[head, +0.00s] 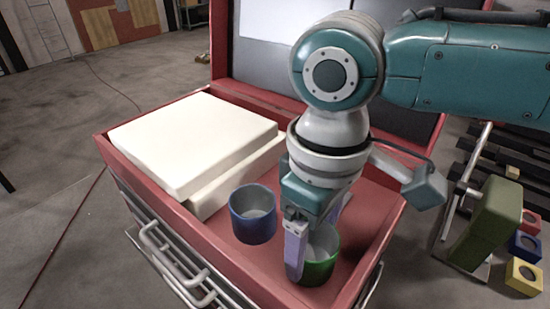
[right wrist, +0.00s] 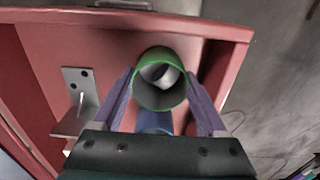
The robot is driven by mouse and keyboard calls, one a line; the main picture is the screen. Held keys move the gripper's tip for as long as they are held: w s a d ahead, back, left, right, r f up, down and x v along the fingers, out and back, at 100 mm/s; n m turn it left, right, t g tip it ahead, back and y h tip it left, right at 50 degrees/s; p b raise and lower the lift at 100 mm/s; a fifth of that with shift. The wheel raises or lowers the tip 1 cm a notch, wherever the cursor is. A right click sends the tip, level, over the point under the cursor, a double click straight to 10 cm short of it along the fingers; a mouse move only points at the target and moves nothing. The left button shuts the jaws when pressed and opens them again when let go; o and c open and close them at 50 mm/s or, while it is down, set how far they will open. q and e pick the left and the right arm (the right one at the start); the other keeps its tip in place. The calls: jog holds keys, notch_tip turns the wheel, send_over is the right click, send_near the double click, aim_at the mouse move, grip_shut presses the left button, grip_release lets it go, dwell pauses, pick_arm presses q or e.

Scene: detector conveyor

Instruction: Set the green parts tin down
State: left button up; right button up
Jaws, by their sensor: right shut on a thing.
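The green parts tin (head: 321,268) is an open-topped round tin at the front right of the red cart top (head: 365,215). My right gripper (head: 312,258) points down and is shut on the green tin, with a purple finger on either side; the far finger is partly hidden. In the right wrist view, the green tin (right wrist: 160,98) sits upright between both fingers with its open mouth towards the camera. I cannot tell whether its base touches the cart top. My left gripper is not in view.
A blue tin (head: 253,222) stands just left of the green one; it also shows in the right wrist view (right wrist: 155,121). White blocks (head: 195,145) fill the cart's left part. The cart has a raised red rim (head: 215,255). Coloured blocks (head: 524,277) lie far right.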

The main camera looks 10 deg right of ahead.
jog(key=o, duration=1.3)
jog(key=shift+f, duration=0.1)
jog(key=shift+r, duration=0.2)
notch_tip(320, 180, up, 12)
jog(key=shift+b, duration=1.2)
